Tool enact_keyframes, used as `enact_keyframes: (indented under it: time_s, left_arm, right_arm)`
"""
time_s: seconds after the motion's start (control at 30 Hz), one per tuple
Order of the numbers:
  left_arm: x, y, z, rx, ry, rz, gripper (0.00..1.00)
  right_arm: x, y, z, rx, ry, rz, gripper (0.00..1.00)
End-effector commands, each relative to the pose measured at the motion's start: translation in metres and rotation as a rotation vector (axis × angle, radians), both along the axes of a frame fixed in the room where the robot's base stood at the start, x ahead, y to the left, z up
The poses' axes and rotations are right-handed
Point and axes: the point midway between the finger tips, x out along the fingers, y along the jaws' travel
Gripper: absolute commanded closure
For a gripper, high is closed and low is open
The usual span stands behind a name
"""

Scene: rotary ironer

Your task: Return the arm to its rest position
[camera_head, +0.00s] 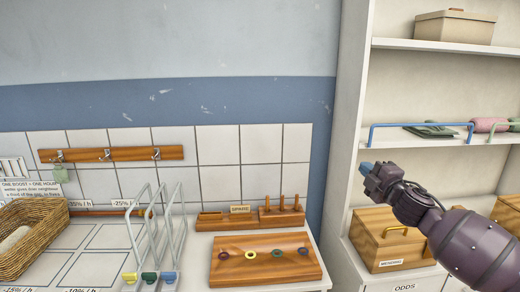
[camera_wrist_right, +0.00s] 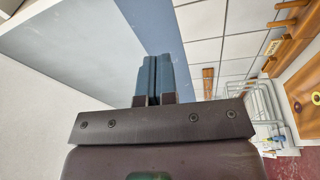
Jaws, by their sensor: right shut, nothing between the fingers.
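My right arm (camera_head: 455,225) comes in from the lower right in the head view. It reaches up and to the left in front of the shelf unit. My right gripper (camera_head: 367,168) is at its end, raised in the air near the shelf unit's left side panel. In the right wrist view the two blue fingers of the gripper (camera_wrist_right: 154,78) lie side by side, shut, with nothing between them. The gripper touches nothing that I can see. My left gripper is not in either view.
The shelf unit (camera_head: 342,130) holds a lidded box (camera_head: 454,26), folded green cloth (camera_head: 430,131) and a wooden chest (camera_head: 385,243). On the counter at left are a wicker basket (camera_head: 45,215), wire racks (camera_head: 165,225) and a wooden board (camera_head: 225,270) with coloured rings.

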Motion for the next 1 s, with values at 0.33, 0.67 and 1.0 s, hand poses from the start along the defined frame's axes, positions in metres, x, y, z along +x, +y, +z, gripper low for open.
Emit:
enact_keyframes:
  time_s: [0.33,0.67,1.0]
  left_arm:
    - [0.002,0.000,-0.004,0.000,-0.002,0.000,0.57]
    - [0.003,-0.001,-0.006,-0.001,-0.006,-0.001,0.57]
    - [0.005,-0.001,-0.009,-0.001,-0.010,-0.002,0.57]
  right_arm:
    - [-0.089,0.041,-0.141,0.534,0.295,0.022,1.00]
    - [-0.188,0.044,-0.240,0.922,0.492,-0.084,1.00]
    - [-0.304,0.026,-0.330,1.182,0.615,-0.304,1.00]
